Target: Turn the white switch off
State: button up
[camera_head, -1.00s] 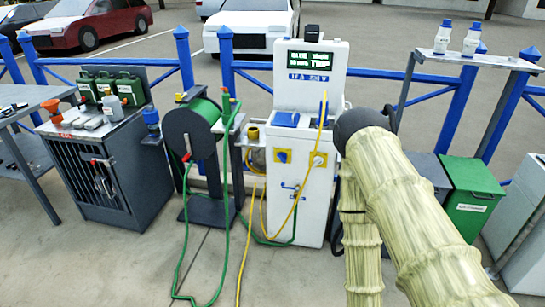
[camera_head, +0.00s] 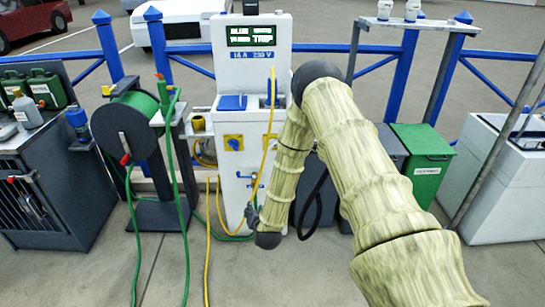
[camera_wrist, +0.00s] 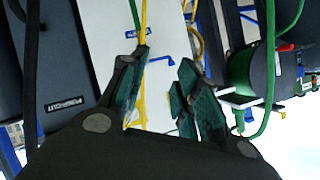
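I cannot make out a white switch in either view; my arm hides part of the pedestal's right side. My gripper (camera_head: 252,214) hangs low in front of the pedestal. In the wrist view my gripper (camera_wrist: 160,88) has its fingers apart, facing the white pedestal (camera_wrist: 105,30). A yellow cable (camera_wrist: 142,110) and a blue tap handle (camera_wrist: 165,58) show between or beyond the fingers.
A green hose reel (camera_head: 125,130) stands left of the pedestal, with green hose and yellow cable (camera_head: 208,240) trailing on the floor. A green-lidded bin (camera_head: 422,160) and a white cabinet (camera_head: 490,180) stand right. A blue fence (camera_head: 403,80) runs behind.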

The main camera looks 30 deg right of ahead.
aim_at(273, 147)
jog(key=w+d+r+m+t+h+b, duration=0.1)
jog(key=w+d+r+m+h, duration=0.2)
jog(key=w+d+r, duration=0.35)
jog(key=w+d+r+m+t+h+b, duration=0.1)
jog(key=w+d+r+m+t+h, duration=0.2)
jog(key=d, duration=0.6)
jog(key=shift+g, duration=0.6)
jog(key=x, duration=0.7)
jog(key=r+x, duration=0.1)
jog(key=x, duration=0.3)
jog(key=shift+w+a, duration=0.1)
jog(key=shift+a, duration=0.1)
grip_shut()
